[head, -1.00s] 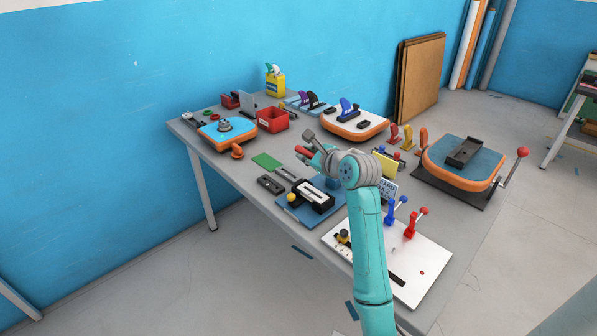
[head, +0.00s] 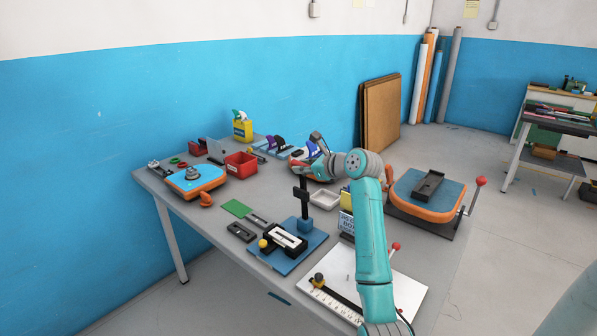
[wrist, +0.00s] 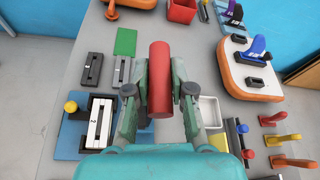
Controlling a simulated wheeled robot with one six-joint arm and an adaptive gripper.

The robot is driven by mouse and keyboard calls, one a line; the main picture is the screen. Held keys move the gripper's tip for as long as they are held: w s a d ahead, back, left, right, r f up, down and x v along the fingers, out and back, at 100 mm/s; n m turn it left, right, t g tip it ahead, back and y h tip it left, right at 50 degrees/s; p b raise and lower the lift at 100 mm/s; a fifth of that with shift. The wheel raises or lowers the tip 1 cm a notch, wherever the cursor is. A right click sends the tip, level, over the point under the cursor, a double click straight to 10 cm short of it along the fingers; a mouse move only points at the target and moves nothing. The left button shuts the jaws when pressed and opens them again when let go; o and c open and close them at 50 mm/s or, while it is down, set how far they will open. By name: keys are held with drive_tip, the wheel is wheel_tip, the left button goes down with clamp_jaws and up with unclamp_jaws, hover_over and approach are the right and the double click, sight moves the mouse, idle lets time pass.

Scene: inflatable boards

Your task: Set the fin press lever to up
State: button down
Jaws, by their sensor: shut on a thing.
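My gripper (head: 316,157) is above the middle of the table. In the wrist view my gripper (wrist: 160,92) is shut on a red cylindrical grip (wrist: 160,70), one finger on each side. A black upright post (head: 303,195) stands on a blue base plate (head: 283,262), just below my gripper in the head view. The red grip appears to belong to this press, but the join between grip and post is hidden. The same plate carries a slotted block (head: 284,242) with a yellow knob (head: 263,243).
A board press with a red-knobbed lever (head: 480,182) stands at the right. A red bin (head: 240,164) and fin racks (head: 275,146) are at the back. A white board (head: 405,290) lies in front.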

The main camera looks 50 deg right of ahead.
drive_tip(key=shift+d, duration=0.2)
drive_tip(key=c, duration=1)
unclamp_jaws()
drive_tip(key=shift+d, duration=0.1)
drive_tip(key=v, duration=1.2)
